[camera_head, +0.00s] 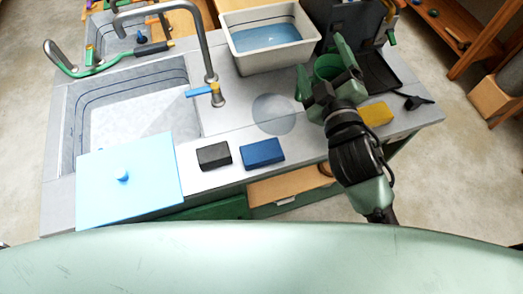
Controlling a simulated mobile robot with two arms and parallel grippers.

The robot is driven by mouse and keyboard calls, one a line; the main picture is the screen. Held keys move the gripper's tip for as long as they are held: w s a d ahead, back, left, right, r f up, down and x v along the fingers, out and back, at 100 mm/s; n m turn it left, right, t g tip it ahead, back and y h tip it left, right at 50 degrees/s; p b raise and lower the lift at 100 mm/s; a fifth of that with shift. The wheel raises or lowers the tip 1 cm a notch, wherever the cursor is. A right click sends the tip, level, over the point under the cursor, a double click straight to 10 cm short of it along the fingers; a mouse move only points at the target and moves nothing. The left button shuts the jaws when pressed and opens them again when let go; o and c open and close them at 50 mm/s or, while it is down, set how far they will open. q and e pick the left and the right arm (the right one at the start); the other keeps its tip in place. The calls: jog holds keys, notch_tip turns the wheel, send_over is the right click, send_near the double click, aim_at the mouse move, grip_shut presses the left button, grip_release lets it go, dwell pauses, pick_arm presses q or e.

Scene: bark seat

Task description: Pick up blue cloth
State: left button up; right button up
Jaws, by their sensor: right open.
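A blue folded block (263,152), which looks like the blue cloth, lies flat near the front edge of the grey counter, just right of a black block (214,155). My right gripper (322,62) is open over the counter, up and to the right of the blue cloth and apart from it. Its green fingers spread to either side of a green cup (328,67) in the picture. I cannot tell whether they touch the cup. My left gripper is out of view.
A sink (90,110) and a pale blue lidded board (130,180) are at left. A tap (207,55) rises behind. A white basin (267,38) of water stands at the back. A yellow block (377,114) lies at right. The counter around the grey disc (274,114) is clear.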

jog(key=s+a+r+n+t+y, duration=0.2)
jog(key=a+r+n+y, duration=0.8)
jog(key=r+n, duration=0.1)
jog(key=s+a+f+n+g+y, duration=0.1)
jog(key=s+a+n+g+y, duration=0.5)
jog(key=n+g, duration=0.5)
jog(key=s+a+f+n+g+y, duration=0.2)
jog(key=s+a+n+g, duration=0.2)
jog(key=a+n+g, duration=0.65)
jog(key=n+h, duration=1.3)
jog(key=h, duration=0.3)
send_near(263, 151)
jog(key=shift+s+a+f, duration=0.2)
jog(key=shift+a+f, duration=0.2)
jog(key=shift+f, duration=0.2)
jog(key=p+x, duration=0.3)
jog(key=x, duration=0.3)
jog(key=shift+f, duration=0.15)
jog(key=shift+a+f, duration=0.2)
jog(key=shift+f, duration=0.25)
jog(key=c, duration=1.5)
